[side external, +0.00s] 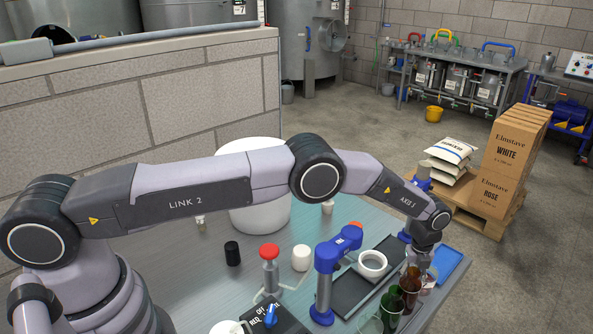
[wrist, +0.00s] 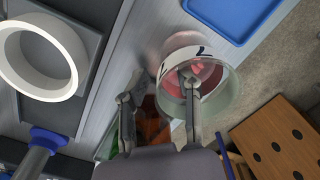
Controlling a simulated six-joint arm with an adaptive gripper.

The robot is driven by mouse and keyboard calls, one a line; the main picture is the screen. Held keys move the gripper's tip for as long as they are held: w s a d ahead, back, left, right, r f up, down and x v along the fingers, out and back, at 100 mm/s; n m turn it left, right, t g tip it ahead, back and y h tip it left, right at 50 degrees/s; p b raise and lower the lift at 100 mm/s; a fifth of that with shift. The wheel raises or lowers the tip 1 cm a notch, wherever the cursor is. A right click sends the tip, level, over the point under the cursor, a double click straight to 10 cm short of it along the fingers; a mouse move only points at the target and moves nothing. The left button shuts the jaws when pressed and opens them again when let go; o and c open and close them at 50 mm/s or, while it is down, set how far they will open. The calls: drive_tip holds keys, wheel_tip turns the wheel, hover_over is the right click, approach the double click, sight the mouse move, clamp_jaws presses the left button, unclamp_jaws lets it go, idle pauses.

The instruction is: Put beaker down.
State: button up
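The beaker (wrist: 215,96) is clear glass with a pinkish tint inside and dark marks near its rim. In the wrist view it is right of centre, beside the blue tray. My gripper (wrist: 160,85) has its two fingers spread apart. The right finger overlaps the beaker in the picture. I cannot tell if the right finger touches the glass. In the side view my gripper (side external: 424,264) is low over the table's right end, and the beaker is mostly hidden around it.
A blue tray (side external: 447,264) lies at the table's right edge. Brown (side external: 410,288) and green (side external: 391,310) glass vessels stand close to my gripper. A white ring-shaped part (side external: 372,262) and a blue-topped stand (side external: 325,281) are to the left. A pallet (side external: 470,212) with cartons is beyond the table.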

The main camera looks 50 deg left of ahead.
wheel_tip(320, 180, up, 12)
drive_tip(key=shift+f, duration=0.2)
drive_tip(key=s+a+r+n+t, duration=0.1)
drive_tip(key=s+a+r+n, duration=0.2)
drive_tip(key=r, duration=0.5)
drive_tip(key=s+a+r+n, duration=0.1)
drive_tip(key=a+r+n, duration=0.2)
drive_tip(key=a+r, duration=0.3)
drive_tip(key=s+a+r+n+t, duration=0.1)
drive_tip(key=s+a+r+n, duration=0.15)
drive_tip(key=r, duration=0.65)
drive_tip(key=s+a+r+n+t, duration=0.1)
drive_tip(key=s+a+r+n, duration=0.4)
drive_tip(key=s+a+r, duration=0.15)
drive_tip(key=s+a+n+t, duration=0.1)
drive_tip(key=s+a+n, duration=0.2)
drive_tip(key=s, duration=0.5)
drive_tip(key=s+a+n, duration=0.2)
drive_tip(key=s+n, duration=0.4)
drive_tip(key=s, duration=0.3)
drive_tip(key=s+a+n+t, duration=0.1)
drive_tip(key=s+a+n, duration=0.2)
drive_tip(key=s, duration=0.6)
drive_tip(key=shift+s+a+f+n+t, duration=0.15)
drive_tip(key=shift+a+f+n+t, duration=0.2)
drive_tip(key=shift+n, duration=0.4)
